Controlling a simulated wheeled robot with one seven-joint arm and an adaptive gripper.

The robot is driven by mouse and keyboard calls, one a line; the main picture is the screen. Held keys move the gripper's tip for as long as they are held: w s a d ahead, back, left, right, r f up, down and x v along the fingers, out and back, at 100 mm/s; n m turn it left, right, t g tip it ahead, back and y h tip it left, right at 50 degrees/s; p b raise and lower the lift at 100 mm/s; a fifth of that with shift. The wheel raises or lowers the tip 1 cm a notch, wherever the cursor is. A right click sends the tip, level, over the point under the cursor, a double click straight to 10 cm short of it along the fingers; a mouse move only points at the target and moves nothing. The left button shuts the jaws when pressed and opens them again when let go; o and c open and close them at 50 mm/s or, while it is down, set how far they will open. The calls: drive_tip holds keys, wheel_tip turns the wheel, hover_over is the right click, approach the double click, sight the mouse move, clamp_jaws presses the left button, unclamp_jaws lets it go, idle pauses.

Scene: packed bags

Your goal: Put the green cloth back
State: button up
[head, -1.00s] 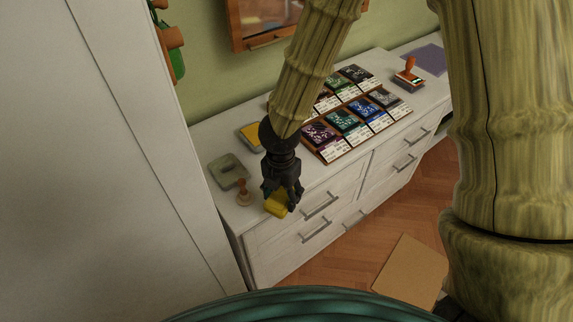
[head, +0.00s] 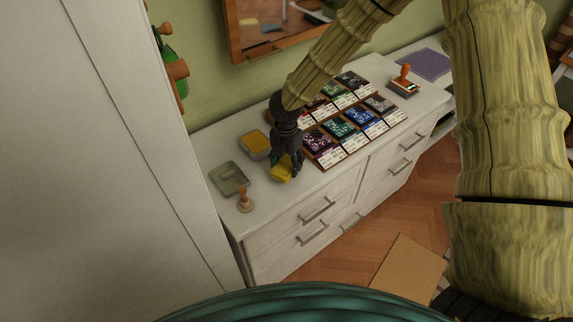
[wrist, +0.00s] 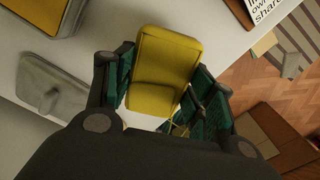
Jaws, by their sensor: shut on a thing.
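My gripper (head: 287,172) is shut on a yellow block-like thing (head: 282,168) with rounded edges. It holds the thing over the front part of the white dresser top, left of the card rack. In the wrist view the yellow thing (wrist: 163,65) sits between the teal-padded fingers of my gripper (wrist: 165,85). No green cloth shows in my gripper. A green thing (head: 172,68) hangs by wooden pegs at the upper left of the head view, partly hidden by the white panel; I cannot tell whether it is cloth.
On the white dresser (head: 290,215) are a yellow-topped pad (head: 254,144), a grey-green tray (head: 230,178), a small wooden stamp (head: 245,200), a rack of colored packets (head: 345,130) and an orange-handled stamp (head: 404,80). A white panel (head: 90,170) stands close at left.

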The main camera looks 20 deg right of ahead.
sight(287, 161)
drive_tip(key=shift+w+d, duration=0.25)
drive_tip(key=shift+w, duration=0.25)
drive_tip(key=shift+s+f+p, duration=0.1)
drive_tip(key=shift+f+p, duration=0.65)
drive_tip(key=shift+f, duration=1)
drive_tip(key=o, duration=0.9)
drive_tip(key=shift+r, duration=0.15)
wheel_tip(287, 161, up, 12)
drive_tip(key=shift+a+f+b, duration=0.1)
drive_tip(key=shift+f+b, duration=0.05)
drive_tip(key=shift+b, duration=0.8)
